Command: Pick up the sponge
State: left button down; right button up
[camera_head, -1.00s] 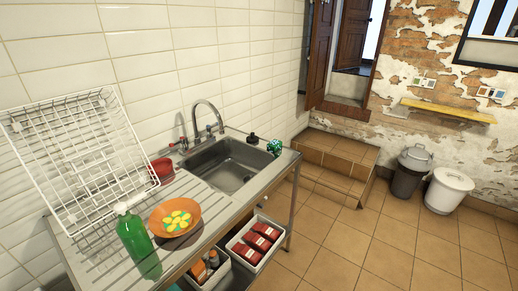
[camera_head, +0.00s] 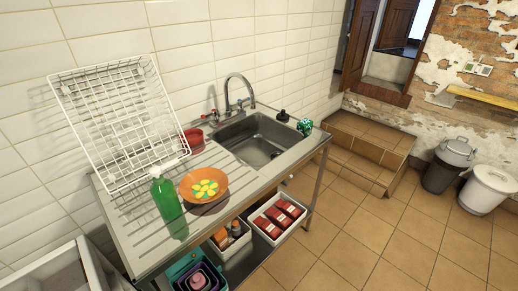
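A small green and white object (camera_head: 304,126) sits at the right corner of the metal sink counter (camera_head: 140,236). It is too small to tell whether it is the sponge. No other thing in view is clearly a sponge. The sink basin (camera_head: 257,143) looks empty, with a faucet (camera_head: 232,90) behind it. Neither of my grippers is in view.
A green bottle (camera_head: 168,203) and an orange plate (camera_head: 190,189) with a yellow-green pattern stand on the drainboard. A white wire rack (camera_head: 115,115) leans at the wall. Bins (camera_head: 270,232) fill the shelf below. The tiled floor (camera_head: 370,235) in front is clear.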

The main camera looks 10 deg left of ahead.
aim_at(303, 125)
jog(key=i+l+u, duration=0.2)
jog(key=u, duration=0.25)
jog(key=i+l+u, duration=0.15)
jog(key=l+u, duration=0.3)
jog(key=i+l+u, duration=0.15)
jog(key=u, duration=0.35)
jog(key=l, duration=0.1)
